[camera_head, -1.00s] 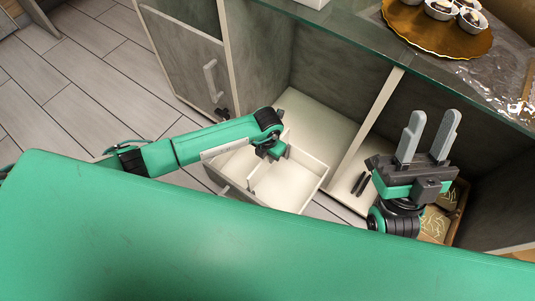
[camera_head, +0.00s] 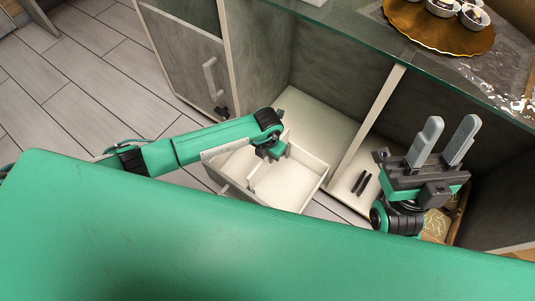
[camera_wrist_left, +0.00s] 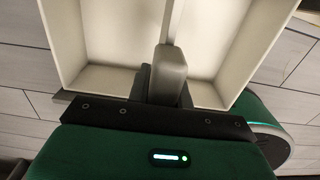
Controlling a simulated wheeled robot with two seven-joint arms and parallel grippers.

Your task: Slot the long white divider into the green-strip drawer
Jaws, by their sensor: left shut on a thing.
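The white drawer (camera_head: 300,190) is pulled out of the cabinet, with its open top showing. No green strip shows on it. My left gripper (camera_head: 268,155) reaches down over the drawer. In the left wrist view my left gripper (camera_wrist_left: 165,80) is shut on the long white divider (camera_wrist_left: 172,22), which runs away between the drawer's walls (camera_wrist_left: 275,45). The divider (camera_head: 253,178) also shows in the head view, standing inside the drawer. Its lower edge and the part between the fingers are hidden. My right gripper (camera_head: 451,128) is open and empty, fingers pointing up, right of the drawer.
The cabinet's vertical panel (camera_head: 370,125) stands right of the drawer. Dark slim items (camera_head: 361,183) lie on the cabinet floor beyond it. A brown box (camera_head: 440,224) is behind my right wrist. A golden tray (camera_head: 425,35) with white cups sits on the glass top.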

